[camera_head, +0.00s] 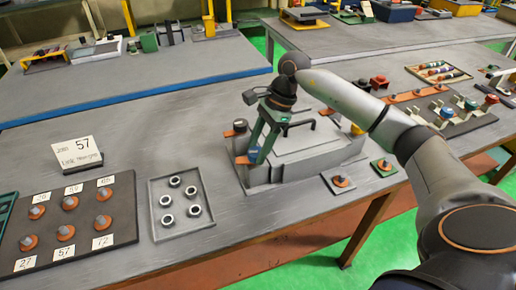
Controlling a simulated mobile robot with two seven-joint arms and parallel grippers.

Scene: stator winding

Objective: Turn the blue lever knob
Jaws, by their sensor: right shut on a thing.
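My right gripper (255,158) reaches in from the right and points down at the left front of the grey machine housing (310,150). An orange piece (242,160) lies beside the fingertips. My left gripper does not show.
A grey tray (154,228) with several metal rings and a dark board (122,230) with numbered orange pegs lie to the left. A card marked 57 (78,152) stands behind them. Small orange-knobbed plates (341,181) lie right of the housing, near the table's front edge.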

